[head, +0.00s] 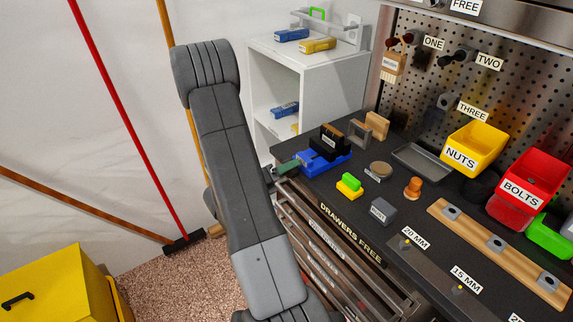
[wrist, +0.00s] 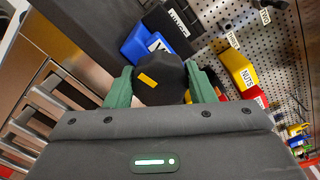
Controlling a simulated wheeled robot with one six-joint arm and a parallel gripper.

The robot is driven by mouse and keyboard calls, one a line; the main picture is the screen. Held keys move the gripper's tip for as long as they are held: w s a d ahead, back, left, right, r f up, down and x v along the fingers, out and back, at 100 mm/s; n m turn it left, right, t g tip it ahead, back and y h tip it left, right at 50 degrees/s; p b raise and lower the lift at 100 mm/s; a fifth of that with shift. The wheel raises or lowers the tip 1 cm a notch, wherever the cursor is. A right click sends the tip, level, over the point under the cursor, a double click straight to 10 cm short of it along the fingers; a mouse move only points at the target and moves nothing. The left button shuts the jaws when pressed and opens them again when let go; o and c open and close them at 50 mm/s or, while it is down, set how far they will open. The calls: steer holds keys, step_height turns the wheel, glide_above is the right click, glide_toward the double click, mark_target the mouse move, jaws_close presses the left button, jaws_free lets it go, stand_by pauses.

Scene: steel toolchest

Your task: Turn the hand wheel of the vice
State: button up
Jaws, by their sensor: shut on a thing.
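The vice (head: 322,158) sits at the near left corner of the dark bench top, with a blue body and a black upper part. The blue body also shows in the wrist view (wrist: 140,43), beyond the hand wheel. The hand wheel (wrist: 165,90) is black with a yellow mark on its face. My gripper (wrist: 160,74) has green fingers, one on each side of the wheel, shut on it. In the head view my gripper (head: 287,168) reaches the vice's left end, and the wheel is hard to make out there.
Behind the vice are a wooden block (head: 377,125) and a grey tray (head: 422,161). A round tin (head: 381,170), a green and yellow block (head: 349,186) and a grey block (head: 383,211) lie nearby. Drawers (head: 322,247) line the bench front. A white shelf (head: 335,88) stands behind.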

steer(key=shift+n, duration=0.3)
steer(key=o, duration=1)
steer(key=shift+a, duration=0.1)
steer(key=b+v, duration=0.2)
steer(key=v, duration=1.1)
steer(key=shift+s+a, duration=0.25)
steer(key=shift+a, duration=0.05)
steer(key=shift+p+x, duration=1.1)
steer(key=shift+x, duration=5.85)
steer(key=shift+a, duration=0.1)
